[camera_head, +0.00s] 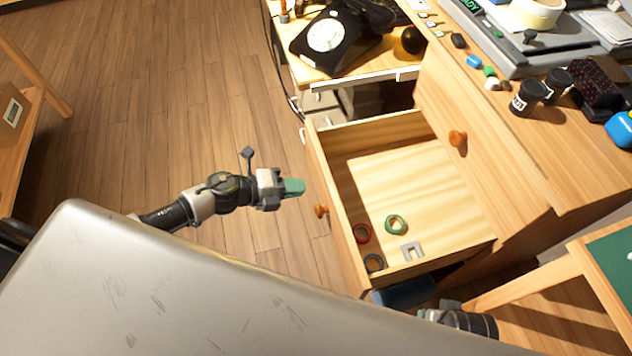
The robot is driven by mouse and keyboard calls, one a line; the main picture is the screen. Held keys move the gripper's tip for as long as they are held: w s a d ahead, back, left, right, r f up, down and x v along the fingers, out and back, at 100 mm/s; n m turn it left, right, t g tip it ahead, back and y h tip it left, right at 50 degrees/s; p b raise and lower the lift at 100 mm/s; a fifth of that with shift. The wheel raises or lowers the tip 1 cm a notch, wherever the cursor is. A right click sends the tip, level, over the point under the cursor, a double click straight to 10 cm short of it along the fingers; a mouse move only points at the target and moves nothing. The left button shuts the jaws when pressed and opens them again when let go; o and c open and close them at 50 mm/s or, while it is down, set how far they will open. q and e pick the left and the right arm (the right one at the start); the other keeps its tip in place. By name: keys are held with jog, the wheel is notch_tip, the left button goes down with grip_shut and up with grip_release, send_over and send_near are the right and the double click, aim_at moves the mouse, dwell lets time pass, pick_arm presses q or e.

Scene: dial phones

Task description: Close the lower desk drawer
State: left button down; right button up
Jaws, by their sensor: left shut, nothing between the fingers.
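The lower desk drawer (332,210) is pulled far out of the desk, with its pale wooden inside showing. An orange-brown knob (321,211) sits on its front panel. Several rings and a small grey notched piece lie in its near end. My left gripper (294,187) has green fingertips, shut and empty. It is in front of the drawer front, left of and slightly above the knob in the picture, with a visible gap. My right gripper (428,313) is at the bottom, below the drawer's near end; its fingers are not clear.
A closed drawer front with a knob (457,138) is above the open drawer. The desk top (560,150) holds dark jars and tools. A black dial phone (330,35) stands on a side surface at the back. Open wooden floor (140,100) lies left of the drawer.

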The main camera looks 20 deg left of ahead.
aim_at(326, 182)
pick_arm(q)
jog(key=x, duration=0.2)
jog(key=r+x, duration=0.1)
jog(key=x, duration=0.2)
jog(key=shift+d, duration=0.1)
jog(key=shift+w+d, duration=0.1)
pick_arm(e)
jog(key=shift+r, duration=0.1)
